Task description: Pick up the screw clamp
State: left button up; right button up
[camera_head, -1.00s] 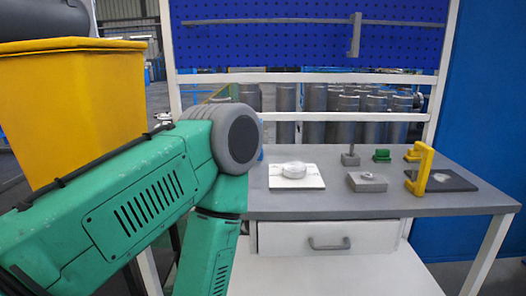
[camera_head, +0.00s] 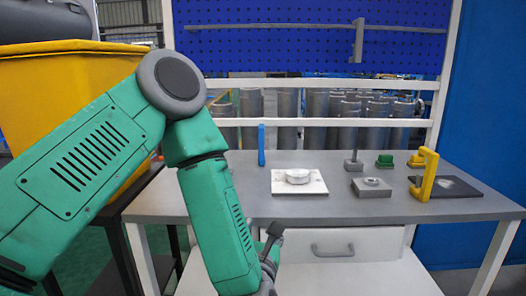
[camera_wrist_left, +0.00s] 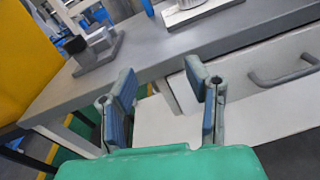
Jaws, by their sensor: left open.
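My left gripper (camera_head: 271,240) hangs in front of the table's front edge in the head view, partly hidden by its own arm. In the left wrist view its two blue-padded fingers (camera_wrist_left: 161,72) are wide apart with nothing between them. A grey fixture (camera_wrist_left: 97,50) with a flat base and raised part stands on the tabletop at upper left there, beyond the fingers. A yellow bracket-shaped tool (camera_head: 427,174) stands upright at the table's right in the head view. I cannot tell for sure which of these is the screw clamp. My right gripper is not seen.
The grey table (camera_head: 350,209) also holds a white plate with a round part (camera_head: 299,187), a grey block (camera_head: 371,187), a green piece (camera_head: 385,160), a blue upright piece (camera_head: 261,145) and a dark mat (camera_head: 465,187). A drawer (camera_head: 350,244) is below. A yellow bin (camera_head: 50,80) stands left.

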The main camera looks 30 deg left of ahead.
aim_at(262, 157)
jog(key=i+j, duration=0.8)
jog(key=i, duration=0.05)
